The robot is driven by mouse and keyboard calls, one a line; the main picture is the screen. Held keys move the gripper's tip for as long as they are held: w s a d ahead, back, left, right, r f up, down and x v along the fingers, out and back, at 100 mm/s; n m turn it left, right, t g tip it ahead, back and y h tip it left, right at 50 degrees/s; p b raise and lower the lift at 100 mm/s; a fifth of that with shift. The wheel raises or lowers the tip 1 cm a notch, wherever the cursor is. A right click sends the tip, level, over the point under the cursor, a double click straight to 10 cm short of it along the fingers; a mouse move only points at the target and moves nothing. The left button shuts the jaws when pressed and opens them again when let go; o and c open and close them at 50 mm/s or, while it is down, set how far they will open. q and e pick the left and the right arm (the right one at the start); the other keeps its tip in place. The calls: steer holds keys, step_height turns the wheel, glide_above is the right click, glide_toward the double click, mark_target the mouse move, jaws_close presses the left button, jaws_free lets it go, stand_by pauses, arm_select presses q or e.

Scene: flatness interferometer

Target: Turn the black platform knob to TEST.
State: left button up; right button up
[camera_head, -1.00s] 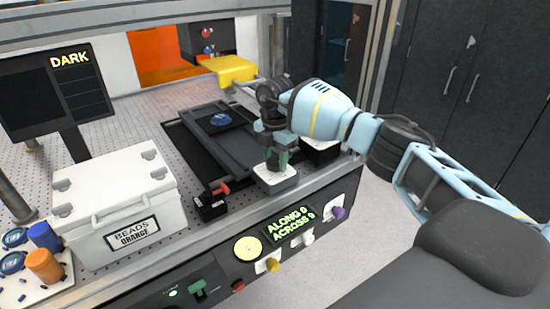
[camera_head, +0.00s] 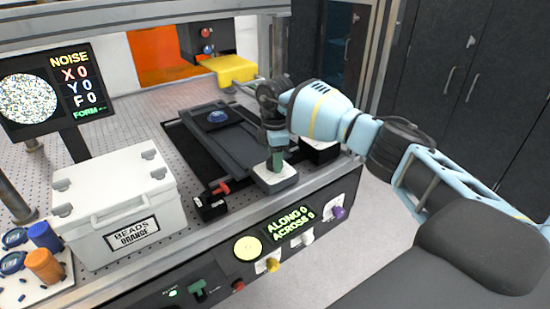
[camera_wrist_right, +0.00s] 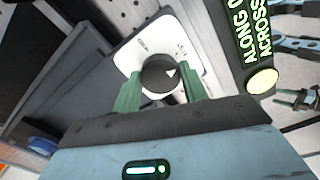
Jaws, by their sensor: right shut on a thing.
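The black platform knob (camera_wrist_right: 160,74) sits on a white plate (camera_wrist_right: 190,38) in the right wrist view. My right gripper (camera_wrist_right: 159,82) has its two green fingers on either side of the knob and is shut on it. The knob's white pointer faces up and right, towards the right-hand of two small labels, too small to read surely. In the head view the white plate (camera_head: 275,182) stands at the bench's front edge under my right gripper (camera_head: 276,166), and the knob is hidden. My left gripper is not in view.
A dark platform (camera_head: 240,147) carries a blue disc (camera_head: 218,116) behind the gripper. A small black box with a red lever (camera_head: 220,188) is left of the plate. A white beads box (camera_head: 120,205) stands further left. The screen (camera_head: 70,92) reads NOISE.

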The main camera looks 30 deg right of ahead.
stand_by(0.4)
steer(key=o, duration=1)
steer(key=shift+r, duration=0.1)
step_height(320, 180, up, 8)
steer(key=shift+f, duration=0.25)
